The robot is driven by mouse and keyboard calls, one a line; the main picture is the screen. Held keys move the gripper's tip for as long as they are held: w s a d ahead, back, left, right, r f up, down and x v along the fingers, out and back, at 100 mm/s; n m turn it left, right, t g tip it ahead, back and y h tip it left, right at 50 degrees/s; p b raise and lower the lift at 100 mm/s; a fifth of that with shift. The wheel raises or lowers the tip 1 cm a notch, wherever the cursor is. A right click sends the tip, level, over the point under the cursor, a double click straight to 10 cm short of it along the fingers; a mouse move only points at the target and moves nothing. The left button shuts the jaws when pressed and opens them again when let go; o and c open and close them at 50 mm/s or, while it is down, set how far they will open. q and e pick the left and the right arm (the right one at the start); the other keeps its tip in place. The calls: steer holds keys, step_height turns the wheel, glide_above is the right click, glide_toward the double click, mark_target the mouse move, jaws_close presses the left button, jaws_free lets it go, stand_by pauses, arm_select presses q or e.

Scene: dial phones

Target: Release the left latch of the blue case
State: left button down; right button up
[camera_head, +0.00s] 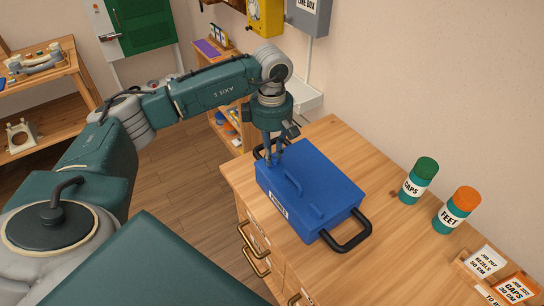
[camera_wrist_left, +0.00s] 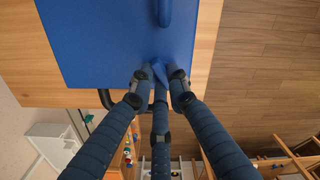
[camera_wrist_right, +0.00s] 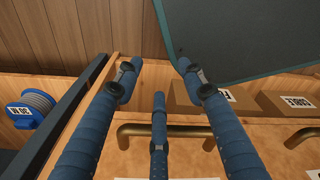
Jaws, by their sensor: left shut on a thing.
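The blue case (camera_head: 335,185) lies closed on the wooden cabinet top, with a black handle at each end and a label on its front side. My left gripper (camera_head: 274,158) reaches down to the case's far left corner. In the left wrist view its fingers (camera_wrist_left: 160,76) are shut on a small blue tab, the latch (camera_wrist_left: 159,70), at the edge of the case (camera_wrist_left: 105,40). The fingers hide most of the latch in the head view. My right gripper (camera_wrist_right: 157,75) is open and empty in the right wrist view, near a cabinet drawer handle (camera_wrist_right: 165,131).
A green-capped jar (camera_head: 419,181) and an orange-capped jar (camera_head: 457,210) stand right of the case. Label cards (camera_head: 486,262) stand at the lower right. The cabinet top (camera_head: 350,145) is clear behind the case. A cable reel (camera_wrist_right: 33,108) shows left in the right wrist view.

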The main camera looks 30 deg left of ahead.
arm_select(q)
steer(key=n+b, duration=0.1)
steer(key=n, duration=0.4)
steer(key=shift+a+n+b, duration=0.1)
steer(key=shift+n+b, duration=0.2)
steer(key=shift+b, duration=0.05)
steer(key=n+b, duration=0.1)
steer(key=n, duration=0.4)
steer(key=shift+s+n, duration=0.1)
steer(key=shift+n, duration=0.3)
steer(key=shift+a+n, duration=0.1)
steer(key=shift+n, duration=0.2)
steer(key=c, duration=1.7)
jaws_free()
steer(key=shift+o, duration=0.2)
step_height(320, 180, up, 12)
steer(key=shift+s, duration=0.1)
